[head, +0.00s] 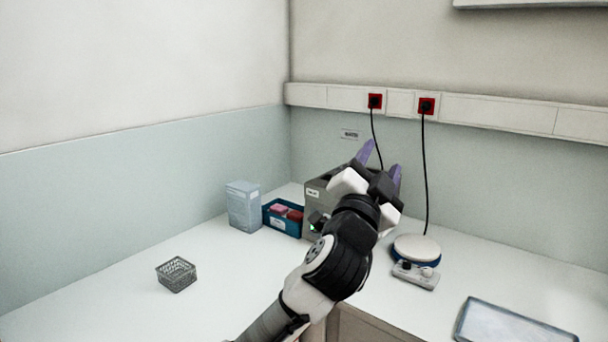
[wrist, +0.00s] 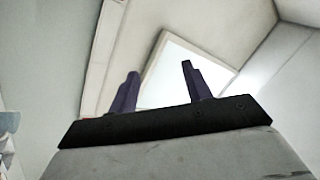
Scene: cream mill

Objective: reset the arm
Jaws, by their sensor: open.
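My gripper (head: 382,163) is raised above the corner of the white bench in the head view, its two purple fingers apart and pointing up, with nothing between them. My arm rises from the bottom of the picture and hides part of a grey box-shaped machine (head: 318,208). In the wrist view, my gripper (wrist: 158,84) shows both dark purple fingers spread apart, with the wall, the ceiling and a bright panel (wrist: 180,75) beyond them.
A wire basket (head: 176,274) stands on the bench (head: 110,305) at left. A pale blue box (head: 243,206) and a blue bin (head: 270,217) with red items stand in the corner. A round white-topped device (head: 417,249) and a tray (head: 510,325) are at right. Cables hang from red sockets (head: 426,106).

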